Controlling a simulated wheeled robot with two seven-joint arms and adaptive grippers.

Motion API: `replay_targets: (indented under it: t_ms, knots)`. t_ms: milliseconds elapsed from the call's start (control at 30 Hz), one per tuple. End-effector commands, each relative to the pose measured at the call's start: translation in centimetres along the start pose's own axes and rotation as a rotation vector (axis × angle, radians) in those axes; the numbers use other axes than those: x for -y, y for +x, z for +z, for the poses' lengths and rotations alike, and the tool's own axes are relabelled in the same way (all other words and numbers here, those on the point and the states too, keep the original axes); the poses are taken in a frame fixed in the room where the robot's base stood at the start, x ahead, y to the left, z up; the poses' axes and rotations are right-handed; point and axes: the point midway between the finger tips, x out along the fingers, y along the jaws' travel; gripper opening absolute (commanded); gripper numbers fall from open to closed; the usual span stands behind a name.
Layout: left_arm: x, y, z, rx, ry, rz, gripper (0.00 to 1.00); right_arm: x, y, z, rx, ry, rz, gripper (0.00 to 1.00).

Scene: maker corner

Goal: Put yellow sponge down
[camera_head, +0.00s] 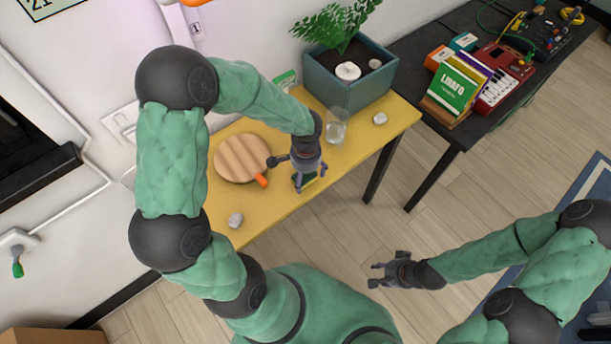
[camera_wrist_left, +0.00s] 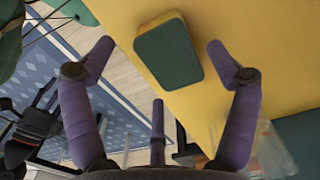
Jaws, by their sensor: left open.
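The yellow sponge (camera_head: 305,181), with a dark green face up, appears to lie on the yellow table (camera_head: 280,200) close to its front edge. In the left wrist view the sponge (camera_wrist_left: 168,54) shows whole, its lower corner at the table edge. My left gripper (camera_head: 311,180) is directly above the sponge and partly hides it in the head view. Its fingers (camera_wrist_left: 160,48) are spread wide on either side of the sponge, with gaps, and hold nothing. My right gripper (camera_head: 375,273) is open and empty over the floor, to the right of the table.
A round wooden board (camera_head: 242,157) lies left of the sponge, with an orange item (camera_head: 262,181) by it. A clear glass (camera_head: 336,128), a planter (camera_head: 348,84) and white stones (camera_head: 380,118) (camera_head: 235,220) stand around. A dark table (camera_head: 440,131) carries books and gadgets.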

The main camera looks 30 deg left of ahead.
Motion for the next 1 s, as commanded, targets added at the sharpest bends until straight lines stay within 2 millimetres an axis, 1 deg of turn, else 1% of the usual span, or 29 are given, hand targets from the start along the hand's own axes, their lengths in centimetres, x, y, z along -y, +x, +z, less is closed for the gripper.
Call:
replay_targets:
  t_ms: [33, 100, 300, 400, 500, 600, 1000]
  knots:
    - [0.1, -1.5, -0.1, -0.004, 0.0, -0.003, 0.87, 0.2, -0.7, 0.0, 0.0, 0.0, 0.0, 0.4]
    - [0.1, -3.0, -0.1, -0.004, -0.001, -0.002, 0.87, 0.4, -1.2, 0.0, 0.0, 0.0, 0.0, 0.4]
    - [0.1, -6.8, -0.1, -0.003, 0.0, -0.002, 0.87, 0.8, -2.3, 0.1, 0.0, 0.0, 0.0, 0.4]
    - [0.0, -8.2, 0.0, -0.003, -0.001, -0.002, 0.87, 0.9, -2.6, 0.1, 0.0, 0.0, 0.0, 0.4]
    - [0.0, -9.0, -0.1, -0.002, -0.001, -0.001, 0.87, 1.0, -2.9, 0.1, 0.0, 0.0, 0.0, 0.4]
    - [0.0, -9.5, 0.0, -0.001, 0.0, -0.001, 0.87, 1.1, -2.9, 0.1, 0.0, 0.0, 0.0, 0.4]
    - [0.0, -9.6, 0.0, 0.0, 0.0, 0.0, 0.87, 1.0, -2.9, 0.1, 0.0, 0.0, 0.0, 0.4]
